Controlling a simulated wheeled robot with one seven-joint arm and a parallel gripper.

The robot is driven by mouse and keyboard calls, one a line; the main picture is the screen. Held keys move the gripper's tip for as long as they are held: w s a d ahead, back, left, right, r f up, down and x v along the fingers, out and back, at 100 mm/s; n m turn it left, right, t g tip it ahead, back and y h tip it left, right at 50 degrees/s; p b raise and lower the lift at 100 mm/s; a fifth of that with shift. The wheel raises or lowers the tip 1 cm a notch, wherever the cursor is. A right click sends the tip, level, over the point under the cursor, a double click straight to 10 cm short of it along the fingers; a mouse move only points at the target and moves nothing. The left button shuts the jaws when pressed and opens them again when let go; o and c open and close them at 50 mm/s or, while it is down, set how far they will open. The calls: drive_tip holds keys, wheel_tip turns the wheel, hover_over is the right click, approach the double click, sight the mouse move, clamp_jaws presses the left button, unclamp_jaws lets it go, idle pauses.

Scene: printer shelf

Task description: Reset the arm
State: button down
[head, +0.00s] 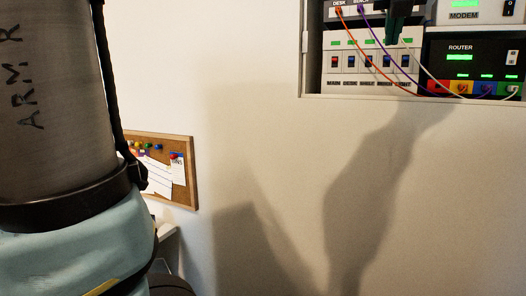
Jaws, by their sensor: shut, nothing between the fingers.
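My gripper (393,40) shows only in part at the top of the head view, as a dark shape pointing down. It is shut and empty, in front of the open wall cabinet (310,94). Its tip is near the right end of a row of breaker switches (352,62); I cannot tell whether it touches anything. The upper part of the gripper is cut off by the frame's top edge. A large grey and pale blue link of my arm (60,110), marked "ARM R", fills the left side.
A black router (461,60) and a white modem (465,16) sit at the cabinet's right. Orange, purple and white cables (345,22) hang across the switches. A cork board (189,185) with pins and papers hangs at lower left. The wall (240,90) between is bare, with shadows.

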drive_tip(key=w+a+f+n+g+y, duration=0.25)
drive_tip(key=a+f+n, duration=0.6)
drive_tip(key=f, duration=0.45)
drive_tip(key=w+a+f+n+g+y, duration=0.15)
drive_tip(key=w+a+f+n, duration=0.25)
drive_tip(key=a+f+n, duration=0.65)
drive_tip(key=s+a+f+n+g, duration=0.1)
drive_tip(key=s+a+f+n, duration=0.2)
drive_tip(key=f+n, duration=0.3)
drive_tip(key=s+a+f+n+g, duration=0.2)
drive_tip(key=s+a+f+n, duration=0.2)
drive_tip(key=f+n, duration=0.3)
drive_tip(key=s+a+f+n+g, duration=0.2)
drive_tip(key=a+f+n, duration=0.3)
drive_tip(key=f, duration=0.3)
drive_tip(key=shift+s+a+n, duration=0.4)
drive_tip(key=shift+s+n, duration=0.25)
drive_tip(key=shift+n, duration=0.15)
